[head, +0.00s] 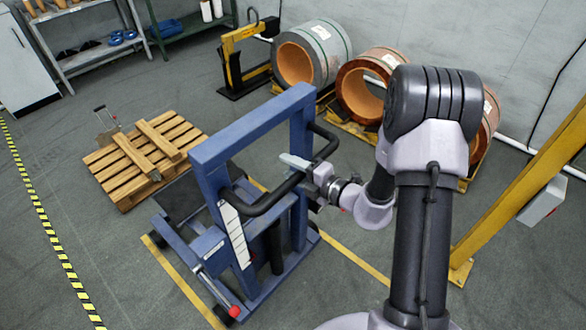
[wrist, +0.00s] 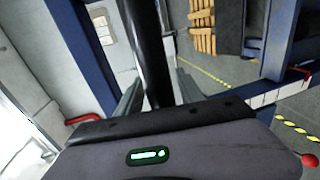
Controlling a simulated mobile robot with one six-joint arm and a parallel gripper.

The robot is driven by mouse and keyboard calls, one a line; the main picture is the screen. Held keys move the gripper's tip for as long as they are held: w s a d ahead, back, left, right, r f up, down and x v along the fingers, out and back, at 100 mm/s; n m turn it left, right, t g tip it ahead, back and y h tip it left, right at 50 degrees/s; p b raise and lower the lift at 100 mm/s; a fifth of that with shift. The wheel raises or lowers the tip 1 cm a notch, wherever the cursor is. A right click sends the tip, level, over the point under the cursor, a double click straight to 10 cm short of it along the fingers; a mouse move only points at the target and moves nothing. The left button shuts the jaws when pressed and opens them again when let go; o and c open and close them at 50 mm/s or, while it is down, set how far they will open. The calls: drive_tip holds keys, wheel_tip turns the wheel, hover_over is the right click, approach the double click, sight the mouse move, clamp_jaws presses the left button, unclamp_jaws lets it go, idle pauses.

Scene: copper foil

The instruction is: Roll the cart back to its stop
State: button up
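The cart (head: 236,130) is a blue upright frame on a low wheeled base, with a black bent handle bar (head: 268,201) on its near side. It stands among yellow floor lines. My gripper (head: 296,163) is at the middle of the handle. In the wrist view the black handle bar (wrist: 150,50) runs between the two grey fingers of my gripper (wrist: 160,88), which lie close on either side of it. The fingers look shut on the bar; the lower contact is hidden by the gripper body. I cannot make out the cart's stop.
A wooden pallet (head: 120,180) lies beyond the cart to the left. Copper coils (head: 318,50) stand at the back, beside a yellow stand (head: 232,62). A yellow post (head: 525,180) rises at right. Bare floor (head: 100,250) lies left of the cart.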

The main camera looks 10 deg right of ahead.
drive_tip(key=p+v, duration=0.3)
drive_tip(key=v, duration=1.4)
drive_tip(key=shift+s+d+p, duration=0.2)
drive_tip(key=shift+p, duration=0.1)
drive_tip(key=s+a+r+n+g+b, duration=0.25)
drive_tip(key=s+a+n+g, duration=0.45)
drive_tip(key=n, duration=0.6)
drive_tip(key=s+a+r+n+g+b, duration=0.1)
drive_tip(key=s+a+r+n+g, duration=0.3)
drive_tip(key=a+n, duration=0.65)
drive_tip(key=s+d+r+n+t+h+b, duration=0.1)
drive_tip(key=s+d+r+n+t+h, duration=0.1)
drive_tip(key=n, duration=0.7)
drive_tip(key=s+d+r+n+t+h+b, duration=0.1)
drive_tip(key=n+h, duration=0.4)
drive_tip(key=n, duration=0.5)
wheel_tip(320, 180, up, 3)
drive_tip(key=d+t, duration=0.1)
drive_tip(key=d, duration=0.1)
drive_tip(key=shift+s+d+b, duration=0.3)
drive_tip(key=shift+s+d, duration=0.05)
drive_tip(key=shift+s, duration=0.05)
